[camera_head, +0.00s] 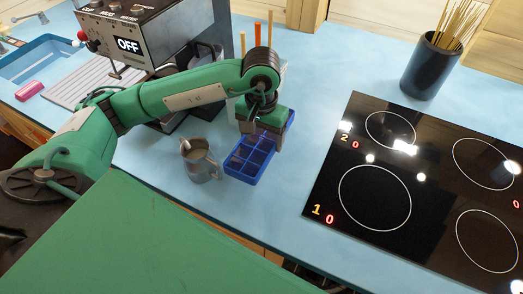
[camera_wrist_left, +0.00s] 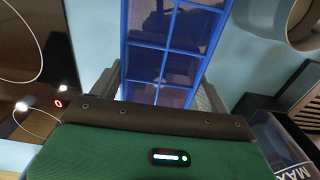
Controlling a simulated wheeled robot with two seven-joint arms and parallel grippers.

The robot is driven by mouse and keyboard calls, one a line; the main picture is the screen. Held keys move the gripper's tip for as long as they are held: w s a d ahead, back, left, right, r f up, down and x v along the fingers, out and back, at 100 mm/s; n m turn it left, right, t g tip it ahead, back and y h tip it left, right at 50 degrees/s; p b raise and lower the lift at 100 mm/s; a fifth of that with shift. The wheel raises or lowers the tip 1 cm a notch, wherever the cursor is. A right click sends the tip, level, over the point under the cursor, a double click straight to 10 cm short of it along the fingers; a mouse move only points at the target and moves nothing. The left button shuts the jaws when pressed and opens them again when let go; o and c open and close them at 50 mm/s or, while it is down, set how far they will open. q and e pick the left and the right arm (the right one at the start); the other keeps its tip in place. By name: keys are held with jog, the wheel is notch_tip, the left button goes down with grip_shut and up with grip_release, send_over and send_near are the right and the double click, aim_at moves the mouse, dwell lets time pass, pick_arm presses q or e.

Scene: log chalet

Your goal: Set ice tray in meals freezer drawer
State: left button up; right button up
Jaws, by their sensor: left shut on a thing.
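The blue ice tray (camera_head: 249,157) with square compartments is on or just above the light blue counter, between a metal mug and the cooktop. My left gripper (camera_head: 263,118) is over the tray's far end and shut on it. In the left wrist view the tray (camera_wrist_left: 170,62) runs between the two fingers of the gripper (camera_wrist_left: 160,95). I cannot tell whether the tray touches the counter. My right gripper is not in view. No freezer drawer is recognisable in either view.
The mug (camera_head: 200,160) stands close left of the tray. A black cooktop (camera_head: 400,185) lies to the right, with a dark utensil pot (camera_head: 429,70) behind it. A coffee machine (camera_head: 150,35) marked OFF and a sink (camera_head: 38,62) are at the left. Counter (camera_head: 310,110) is bare before the cooktop.

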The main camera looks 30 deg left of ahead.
pick_arm(q)
notch_tip(320, 180, down, 7)
jog(key=shift+r+p, duration=0.2)
jog(key=shift+p, duration=0.4)
jog(key=shift+f, duration=0.35)
jog(key=shift+f, duration=0.15)
jog(key=o, duration=1.3)
